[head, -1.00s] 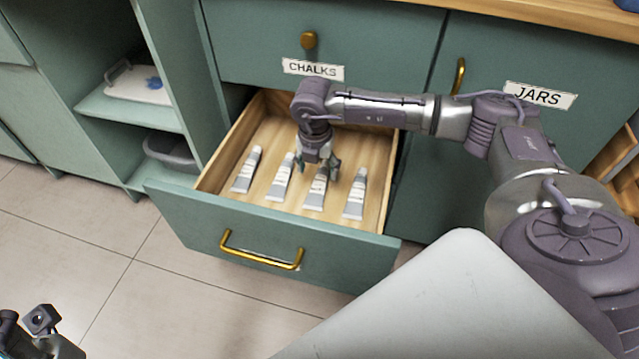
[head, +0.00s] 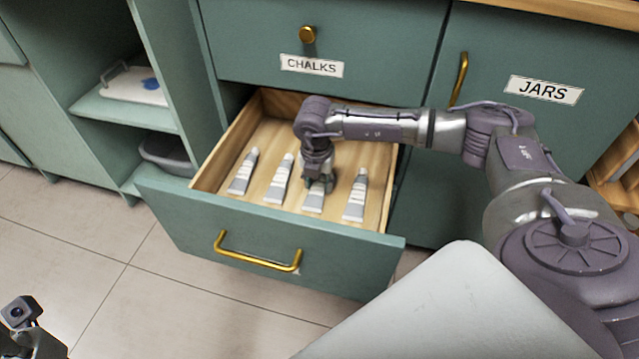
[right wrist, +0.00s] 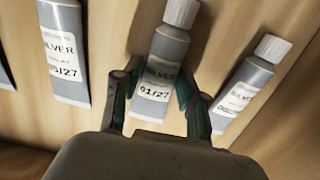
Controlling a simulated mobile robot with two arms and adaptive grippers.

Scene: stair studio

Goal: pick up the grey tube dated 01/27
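The grey tube dated 01/27 (right wrist: 160,75) lies in the open drawer, third from the left in the head view (head: 314,201). Its label reads SILVER, and its white cap points to the back of the drawer. My right gripper (right wrist: 157,98) is down at this tube with one finger on each side of it. The fingers look apart, with small gaps to the tube. In the head view the right gripper (head: 318,184) hides the tube's upper part. Of my left arm only a wrist part shows at the lower left corner; its fingers are out of view.
A similar tube (right wrist: 66,55) dated 05/27 lies to the left, and another (right wrist: 248,85) lies close on the right, its date unclear. A further tube (head: 243,172) lies at the far left. The drawer's front wall (head: 270,228) and side walls surround them.

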